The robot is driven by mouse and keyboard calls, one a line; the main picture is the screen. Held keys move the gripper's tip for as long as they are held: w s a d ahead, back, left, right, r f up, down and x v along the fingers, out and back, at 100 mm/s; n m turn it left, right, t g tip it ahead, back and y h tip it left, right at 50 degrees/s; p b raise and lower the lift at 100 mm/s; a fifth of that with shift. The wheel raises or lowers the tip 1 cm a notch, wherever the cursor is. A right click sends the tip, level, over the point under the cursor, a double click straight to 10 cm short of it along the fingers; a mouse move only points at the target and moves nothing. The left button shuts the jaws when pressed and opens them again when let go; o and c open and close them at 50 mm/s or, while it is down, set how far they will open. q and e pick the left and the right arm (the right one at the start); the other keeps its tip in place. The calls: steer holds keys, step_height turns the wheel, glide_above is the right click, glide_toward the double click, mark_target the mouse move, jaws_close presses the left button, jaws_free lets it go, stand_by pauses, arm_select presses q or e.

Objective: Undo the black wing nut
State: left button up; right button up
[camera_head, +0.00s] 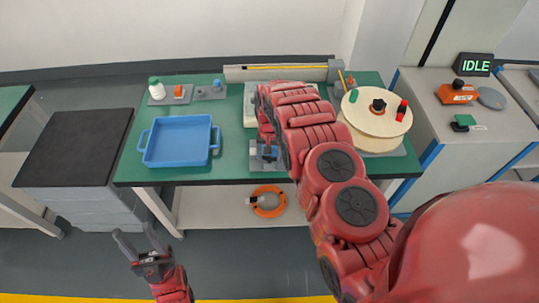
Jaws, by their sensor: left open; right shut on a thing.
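A black wing nut (378,105) sits at the middle of a round pale wooden reel (372,122) at the right of the green table. A green piece and a red piece stand on the reel on either side of it. My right gripper (267,148) is well left of the reel, low over a grey plate near the table's front edge. It is shut on what looks like a small blue part (267,153), largely hidden by the hand. My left gripper (134,231) is open and empty, in front of the table at the lower left.
A blue tray (180,140) lies on the green table (232,130), left of my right arm. A grey rail (280,73) runs along the back. A control cabinet with an IDLE display (474,65) is at right.

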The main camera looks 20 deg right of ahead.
mark_target(269, 157)
steer(key=shift+w+f+n+b, duration=0.1)
steer(key=shift+f+n+b, duration=0.15)
steer(key=shift+n+b, duration=0.65)
steer(key=shift+r, duration=0.15)
steer(key=shift+r+n, duration=0.1)
steer(key=shift+n, duration=0.2)
steer(key=o, duration=1.4)
steer(key=shift+c, duration=0.2)
steer(key=shift+r+b, duration=0.35)
steer(key=shift+r, duration=0.25)
step_height(269, 157, up, 4)
steer(key=shift+r+b, duration=0.1)
steer(key=shift+b, duration=0.25)
step_height(269, 157, up, 12)
steer(key=p, duration=1.1)
steer(key=shift+p, duration=0.3)
